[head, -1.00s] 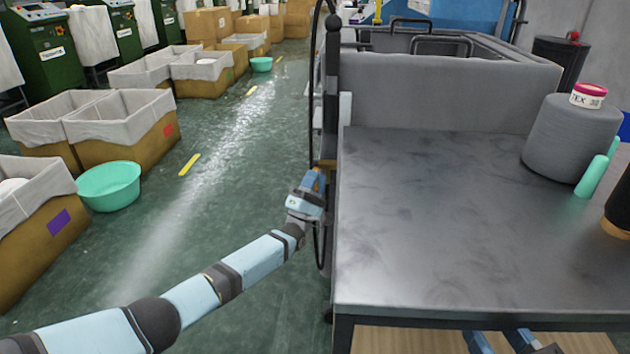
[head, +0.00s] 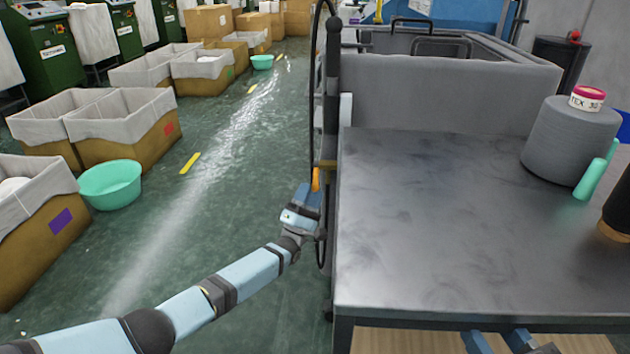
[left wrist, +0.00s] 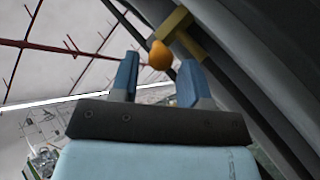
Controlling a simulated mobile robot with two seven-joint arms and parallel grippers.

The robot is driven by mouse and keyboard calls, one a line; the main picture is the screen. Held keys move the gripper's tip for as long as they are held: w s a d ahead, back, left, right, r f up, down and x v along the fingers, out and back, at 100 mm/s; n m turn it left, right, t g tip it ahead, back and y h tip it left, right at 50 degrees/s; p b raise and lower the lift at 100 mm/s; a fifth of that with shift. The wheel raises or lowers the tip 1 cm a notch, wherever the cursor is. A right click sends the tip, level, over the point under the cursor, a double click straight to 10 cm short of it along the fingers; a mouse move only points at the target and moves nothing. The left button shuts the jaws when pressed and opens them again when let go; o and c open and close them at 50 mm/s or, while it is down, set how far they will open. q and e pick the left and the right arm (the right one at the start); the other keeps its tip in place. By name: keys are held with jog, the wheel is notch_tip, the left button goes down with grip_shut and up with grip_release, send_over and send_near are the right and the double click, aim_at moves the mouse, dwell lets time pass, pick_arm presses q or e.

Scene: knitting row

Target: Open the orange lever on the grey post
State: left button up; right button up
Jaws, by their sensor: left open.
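The orange lever (head: 316,180) sits on a brass-coloured fitting (head: 327,164) on the dark grey post (head: 332,100), at the table's left edge. In the left wrist view the lever's rounded orange end (left wrist: 160,56) shows between and just beyond my fingertips, with the brass fitting (left wrist: 176,24) behind it. My left gripper (head: 308,190) is open, just below and in front of the lever. In the left wrist view its two blue fingers (left wrist: 160,75) stand apart with nothing held between them. Whether a finger touches the lever, I cannot tell.
A metal table (head: 450,230) fills the right side, with a grey yarn cone (head: 568,140) on it. A black hose (head: 312,90) hangs along the post. Lined boxes (head: 120,125) and a green basin (head: 110,184) stand on the floor at left. The aisle between is clear.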

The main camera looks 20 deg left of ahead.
pick_arm(q)
jog(key=p+v, duration=0.1)
jog(key=v, duration=0.9)
pick_arm(e)
jog(key=shift+s+a+f+m+g, duration=0.3)
jog(key=shift+s+f+m+g, duration=0.15)
jog(key=shift+m, duration=0.25)
pick_arm(q)
jog(key=shift+w, duration=0.1)
